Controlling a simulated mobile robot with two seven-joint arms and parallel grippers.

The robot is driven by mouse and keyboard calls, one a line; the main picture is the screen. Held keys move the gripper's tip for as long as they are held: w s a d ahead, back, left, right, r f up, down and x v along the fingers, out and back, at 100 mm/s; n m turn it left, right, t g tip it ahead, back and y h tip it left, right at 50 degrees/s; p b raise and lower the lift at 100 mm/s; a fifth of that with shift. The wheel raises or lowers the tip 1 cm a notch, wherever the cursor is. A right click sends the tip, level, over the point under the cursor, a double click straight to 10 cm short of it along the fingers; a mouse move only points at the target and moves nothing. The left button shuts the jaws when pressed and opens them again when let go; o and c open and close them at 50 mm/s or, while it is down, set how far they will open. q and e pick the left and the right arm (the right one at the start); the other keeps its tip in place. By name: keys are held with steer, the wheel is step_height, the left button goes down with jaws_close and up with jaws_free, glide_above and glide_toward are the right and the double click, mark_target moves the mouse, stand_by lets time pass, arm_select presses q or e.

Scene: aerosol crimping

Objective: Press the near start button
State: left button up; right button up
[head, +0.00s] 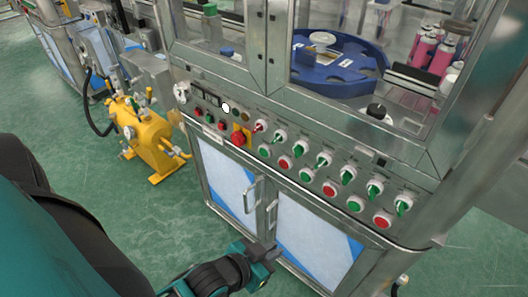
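The machine's control panel (300,165) slopes across the front of a steel cabinet. Its lower row alternates green and red round buttons, among them a green one (264,150), a middle green one (307,175) and a green one toward the right end (354,204). Labels are too small to read, so I cannot tell which is the near start button. My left gripper (266,254) is below the panel, in front of the cabinet doors, apart from every button. It is dark and small, and its finger gap is unclear. My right gripper is out of view.
Green selector switches (323,159) line the row above the buttons. A red mushroom button (238,138) sits at the left. Door handles (251,194) stick out near my gripper. A yellow pump (150,135) stands left. Behind glass are a blue turntable (335,65) and pink cans (441,58).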

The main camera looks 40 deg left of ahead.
arm_select(q)
jaws_close()
stand_by(1.3)
steer(key=w+a+r+n+t+b, duration=0.2)
steer(key=w+a+n+t+b, duration=0.2)
steer(key=w+n+t+b, duration=0.5)
steer(key=s+a+r+n+t+y+b, duration=0.1)
steer(key=a+n+y+b, duration=0.4)
steer(key=a+n+y, duration=0.8)
steer(key=n+y, duration=0.1)
steer(key=n, duration=0.5)
steer(key=shift+s+a+r+t+b, duration=0.2)
steer(key=shift+a+r+t+b, duration=0.1)
steer(key=shift+a+b, duration=0.1)
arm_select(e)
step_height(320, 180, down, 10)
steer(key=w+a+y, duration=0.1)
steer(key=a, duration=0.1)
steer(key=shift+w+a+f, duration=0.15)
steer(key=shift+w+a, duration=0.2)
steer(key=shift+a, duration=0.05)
arm_select(q)
steer(key=shift+w, duration=0.1)
